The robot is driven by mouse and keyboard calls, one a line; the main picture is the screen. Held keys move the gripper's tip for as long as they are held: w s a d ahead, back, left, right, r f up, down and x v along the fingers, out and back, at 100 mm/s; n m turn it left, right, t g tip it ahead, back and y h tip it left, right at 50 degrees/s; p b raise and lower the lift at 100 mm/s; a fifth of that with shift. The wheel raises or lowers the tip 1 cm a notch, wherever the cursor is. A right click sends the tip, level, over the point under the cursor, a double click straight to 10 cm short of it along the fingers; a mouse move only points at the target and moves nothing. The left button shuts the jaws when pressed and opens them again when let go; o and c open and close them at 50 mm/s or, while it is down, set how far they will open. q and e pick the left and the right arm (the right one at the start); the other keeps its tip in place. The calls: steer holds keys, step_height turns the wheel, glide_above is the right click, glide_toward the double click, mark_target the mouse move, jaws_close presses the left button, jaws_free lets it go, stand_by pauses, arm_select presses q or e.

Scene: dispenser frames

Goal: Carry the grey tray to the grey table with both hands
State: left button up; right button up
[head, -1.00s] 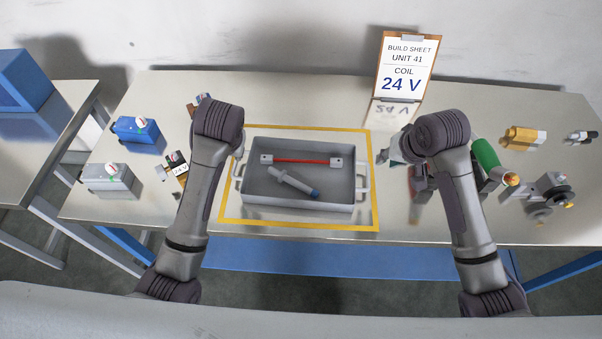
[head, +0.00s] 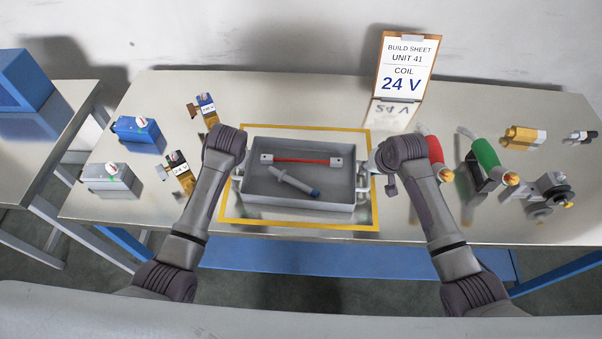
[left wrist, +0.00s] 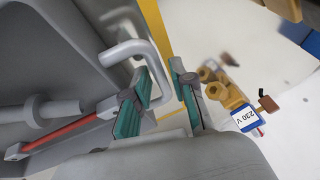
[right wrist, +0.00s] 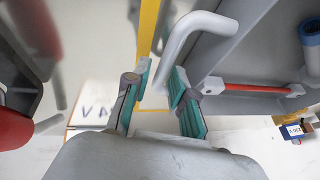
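The grey tray (head: 300,209) sits level on the bench inside a yellow outline, with a handle on each side. It holds a red rod with grey end blocks (head: 300,160) and a grey cylinder with a blue end (head: 294,183). My left gripper (left wrist: 160,72) is open, with the tray's left handle (left wrist: 135,48) between its fingers. My right gripper (right wrist: 160,70) is open, with the right handle (right wrist: 190,28) between its fingers. It partly shows in the head view (head: 376,166). A grey-topped table (head: 62,150) stands at the left.
A blue box (head: 25,80) is on the left table. Blue (head: 138,132) and grey (head: 110,178) units and two labelled coils (head: 180,170) lie left of the tray. Red (head: 434,150) and green (head: 484,152) cylinders lie right. A build sheet (head: 408,65) stands behind.

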arm_select(q)
steer(key=shift+w+a+f, duration=0.15)
steer(key=shift+w+f, duration=0.1)
steer(key=shift+f, duration=0.35)
arm_select(e)
steer(key=shift+w+a+f, duration=0.1)
steer(key=shift+w+f, duration=0.15)
steer(key=shift+f, duration=0.35)
arm_select(q)
jaws_close()
arm_select(e)
jaws_close()
arm_select(q)
steer(key=shift+r, duration=0.1)
arm_select(e)
steer(key=shift+r, duration=0.15)
